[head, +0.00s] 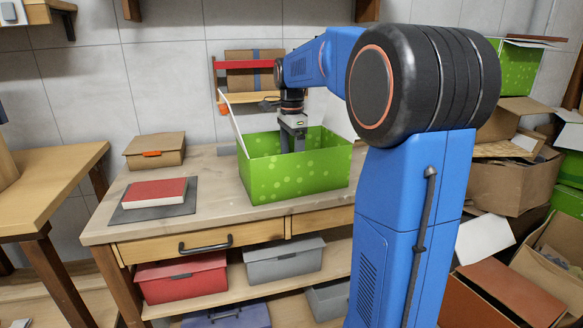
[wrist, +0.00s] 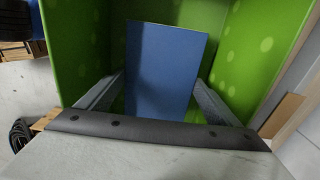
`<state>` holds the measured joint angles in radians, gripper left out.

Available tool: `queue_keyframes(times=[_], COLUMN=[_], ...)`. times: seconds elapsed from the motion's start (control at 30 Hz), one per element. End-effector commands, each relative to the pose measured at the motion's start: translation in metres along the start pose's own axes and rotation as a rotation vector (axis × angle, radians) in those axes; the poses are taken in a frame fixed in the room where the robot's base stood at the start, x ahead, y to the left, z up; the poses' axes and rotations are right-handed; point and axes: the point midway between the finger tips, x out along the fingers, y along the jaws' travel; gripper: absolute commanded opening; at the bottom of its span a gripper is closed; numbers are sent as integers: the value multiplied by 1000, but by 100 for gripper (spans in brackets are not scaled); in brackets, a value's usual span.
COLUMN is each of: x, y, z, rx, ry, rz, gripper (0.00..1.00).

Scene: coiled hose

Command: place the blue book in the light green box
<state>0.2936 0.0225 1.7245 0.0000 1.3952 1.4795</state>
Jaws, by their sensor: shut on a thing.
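The light green box (head: 296,183) with paler dots stands open on the workbench, one white-edged flap raised at its left. My gripper (head: 292,146) reaches down into the box from above; its fingertips are hidden behind the front wall in the head view. In the wrist view the blue book (wrist: 168,70) is between the two fingers of my gripper (wrist: 158,100), which are shut on it. The green walls of the box (wrist: 75,45) surround the book there. The book is hidden in the head view, and I cannot tell whether it touches the box floor.
A red book (head: 155,192) lies on a dark grey mat (head: 128,212) left of the box. A brown carton (head: 155,150) stands behind them. Cardboard boxes (head: 507,190) are piled at the right. The bench (head: 215,215) is clear between mat and green box.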

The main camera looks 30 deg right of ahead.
Motion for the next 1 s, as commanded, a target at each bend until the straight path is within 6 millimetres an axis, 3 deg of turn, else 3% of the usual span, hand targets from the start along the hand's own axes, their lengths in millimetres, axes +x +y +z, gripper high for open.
queue_keyframes(times=[0.2, 0.57, 0.6, 0.63, 1.0], x=[26, 29, 29, 29, 22], y=[0, 0, 0, 0, -1], z=[0, 0, 0, 0, 0], rx=[0, 0, 0, 0, 0], ry=[0, 0, 0, 0, 0], rz=[0, 0, 1, 0, -2], gripper=[54, 54, 93, 100, 100])
